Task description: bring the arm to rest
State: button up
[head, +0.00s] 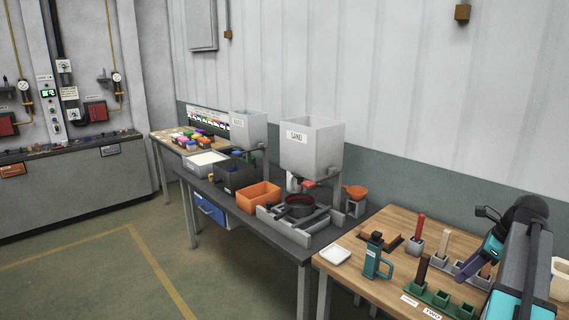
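My arm (525,265) is at the right edge, folded over the right end of the wooden table. Its dark joint is at the top, and a teal and purple section slopes down to the left. My gripper (466,272) seems to be at the low end of that section, close above or in front of a grey rack (445,264). Its fingers are too small and too merged with the things behind to tell whether they are open or shut. I see nothing clearly held.
The wooden table (350,255) bears a teal bottle-like tool (374,260), a white dish (335,254), a red-handled piece (419,230) and a green rack (438,297). The dark table holds a sand hopper (312,145), black pan (300,207) and orange bin (259,197). Floor is clear left.

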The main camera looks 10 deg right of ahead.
jog(key=w+a+f+n+g+y+b, duration=0.1)
jog(key=w+a+f+n+g, duration=0.15)
jog(key=a+f, duration=1)
jog(key=w+a+f+n+g+y+b, duration=0.1)
jog(key=w+a+f+g+y+b, duration=0.15)
jog(key=a+f, duration=1.05)
jog(key=s+a+f+n+g+h, duration=0.1)
jog(key=s+a+f+n+g, duration=0.2)
jog(key=a+f, duration=0.55)
jog(key=s+a+f+n+h, duration=0.1)
jog(key=s+a+f+n, duration=0.1)
jog(key=s+a+f, duration=0.45)
jog(key=s+a+f+n+h+b, duration=0.1)
jog(key=s+a+f+n+h, duration=0.1)
jog(key=s+f+n, duration=0.7)
jog(key=s+a+f+n+g+h+b, duration=0.1)
jog(key=s+a+f+n, duration=0.3)
jog(key=s+f+n, duration=0.6)
jog(key=shift+s+f+n+h, duration=0.15)
jog(key=shift+f+n+h, duration=0.1)
jog(key=shift+n+h, duration=0.5)
